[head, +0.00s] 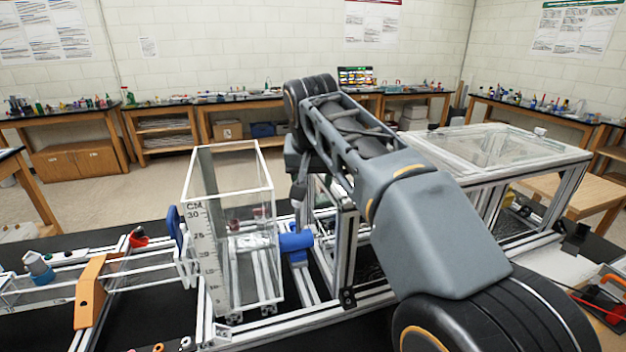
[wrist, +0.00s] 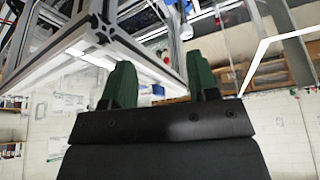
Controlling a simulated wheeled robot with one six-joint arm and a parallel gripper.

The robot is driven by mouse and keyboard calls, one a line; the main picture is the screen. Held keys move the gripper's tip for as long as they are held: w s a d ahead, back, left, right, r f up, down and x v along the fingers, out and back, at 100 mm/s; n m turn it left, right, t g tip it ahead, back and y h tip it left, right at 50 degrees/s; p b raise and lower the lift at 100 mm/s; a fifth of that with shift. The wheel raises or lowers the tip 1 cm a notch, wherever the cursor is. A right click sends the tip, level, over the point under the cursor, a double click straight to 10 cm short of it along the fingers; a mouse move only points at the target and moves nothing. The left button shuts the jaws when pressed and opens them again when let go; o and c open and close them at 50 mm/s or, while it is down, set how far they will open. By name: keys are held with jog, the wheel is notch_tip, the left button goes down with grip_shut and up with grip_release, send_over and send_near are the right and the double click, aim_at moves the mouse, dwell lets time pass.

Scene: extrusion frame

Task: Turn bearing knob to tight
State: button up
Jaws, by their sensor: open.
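My gripper (wrist: 160,78) shows in the wrist view as two green fingers set apart, open with nothing between them. An aluminium extrusion frame (wrist: 98,38) stands close beyond the fingers at upper left; I cannot tell whether they touch it. In the head view the arm bends over the extrusion frame (head: 345,250) near the middle, and the fingers are not clear there. A blue cylindrical part (head: 296,243) and a red knob-like part (head: 138,238) sit on the rig. I cannot tell which part, if any, is the bearing knob, nor its setting.
A clear tank (head: 230,225) with a centimetre scale stands left of my arm. An orange bracket (head: 90,290) is at lower left. A glass-topped frame (head: 490,148) stands at right. Cluttered benches (head: 235,103) line the back wall, with open floor before them.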

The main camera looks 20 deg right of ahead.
jog(key=shift+s+r, duration=0.1)
jog(key=shift+r, duration=0.05)
jog(key=w+n+g+y+p, duration=0.1)
jog(key=w+n+g+p, duration=0.4)
jog(key=w+p, duration=0.7)
jog(key=shift+n+t, duration=0.3)
jog(key=shift+n, duration=0.3)
jog(key=f+b, duration=0.1)
jog(key=f, duration=0.3)
jog(key=w+f+b, duration=0.1)
jog(key=f, duration=0.3)
jog(key=w+f+b, duration=0.1)
jog(key=f, duration=0.4)
jog(key=shift+w+d+f, duration=0.1)
jog(key=shift+w, duration=0.05)
